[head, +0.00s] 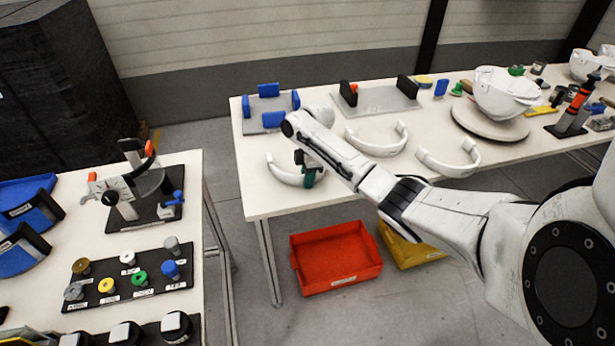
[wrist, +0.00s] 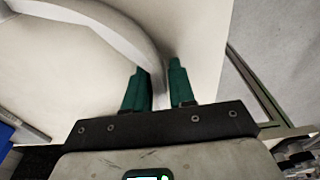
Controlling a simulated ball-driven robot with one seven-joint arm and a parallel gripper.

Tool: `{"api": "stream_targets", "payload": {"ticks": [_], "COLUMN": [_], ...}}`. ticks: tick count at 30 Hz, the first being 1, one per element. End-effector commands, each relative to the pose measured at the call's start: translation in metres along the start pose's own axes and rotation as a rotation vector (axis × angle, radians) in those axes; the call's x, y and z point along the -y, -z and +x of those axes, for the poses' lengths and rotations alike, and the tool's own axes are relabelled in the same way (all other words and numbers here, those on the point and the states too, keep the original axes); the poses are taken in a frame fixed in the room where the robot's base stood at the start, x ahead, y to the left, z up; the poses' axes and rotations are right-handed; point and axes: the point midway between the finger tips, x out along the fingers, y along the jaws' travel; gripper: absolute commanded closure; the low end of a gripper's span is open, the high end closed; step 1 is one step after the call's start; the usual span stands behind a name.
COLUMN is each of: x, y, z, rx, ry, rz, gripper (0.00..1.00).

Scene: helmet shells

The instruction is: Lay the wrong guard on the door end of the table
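Three white curved guards lie on the far table (head: 262,199). The left guard (head: 283,174) is at its left end, the middle guard (head: 378,149) is behind my arm, and the right guard (head: 449,168) is further right. My gripper (head: 309,180) is low over the table at the left guard's right end. In the wrist view, that guard (wrist: 128,35) runs down between the green fingertips (wrist: 157,82). The fingers stand apart around its end, close to the left finger, with a narrow gap at the right one. Whether the guard touches the table under the fingers is unclear.
Blue blocks on a grey plate (head: 268,110) stand behind the left guard. A grey plate with black blocks (head: 378,101) and a white helmet shell (head: 502,94) stand further right. Red (head: 335,257) and yellow bins sit on the floor below. A second table stands at left.

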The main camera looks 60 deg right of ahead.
Motion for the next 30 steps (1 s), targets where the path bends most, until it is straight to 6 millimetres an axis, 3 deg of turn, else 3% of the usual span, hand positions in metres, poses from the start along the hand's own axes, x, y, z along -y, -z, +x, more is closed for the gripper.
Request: {"api": "stream_targets", "payload": {"ticks": [5,16,30], "x": [0.0,-0.001,-0.001], "y": [0.0,0.001,0.001], "z": [-0.001,-0.01,-0.097], "rx": [0.0,0.0,0.0], "ry": [0.0,-0.002,-0.004], "rz": [0.0,-0.001,-0.001], "gripper": [0.59,0.59,0.59]}}
